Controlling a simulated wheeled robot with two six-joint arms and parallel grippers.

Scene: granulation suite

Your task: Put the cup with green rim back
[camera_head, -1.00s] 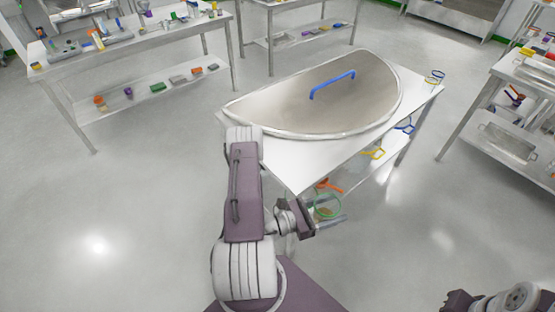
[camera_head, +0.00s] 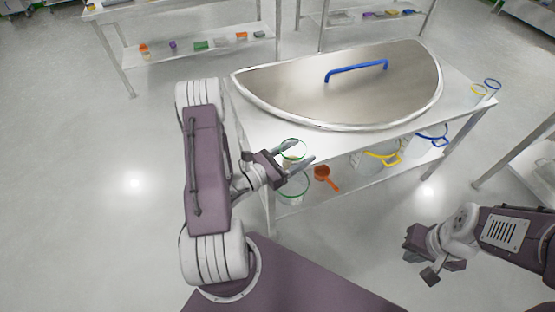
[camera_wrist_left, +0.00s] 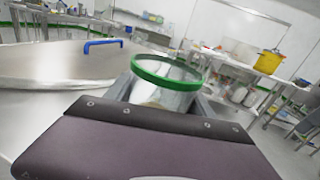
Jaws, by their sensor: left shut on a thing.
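The clear cup with green rim (camera_head: 293,147) is between the fingers of my left gripper (camera_head: 298,163), which is shut on it. The cup looks roughly upright, at the front left edge of the white table (camera_head: 262,130); I cannot tell whether it touches the top. In the left wrist view the cup (camera_wrist_left: 168,75) stands just beyond the gripper body, its lower part hidden. My right gripper (camera_head: 425,260) is empty at the lower right, its fingers apart, away from the table.
A large steel half-round lid with a blue handle (camera_head: 357,70) covers most of the top. Yellow-rimmed (camera_head: 478,92) and blue-rimmed (camera_head: 491,88) cups stand at the right end. Below are a green-rimmed vessel (camera_head: 292,190), an orange scoop (camera_head: 325,177), and yellow (camera_head: 377,160) and blue (camera_head: 430,140) jugs.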

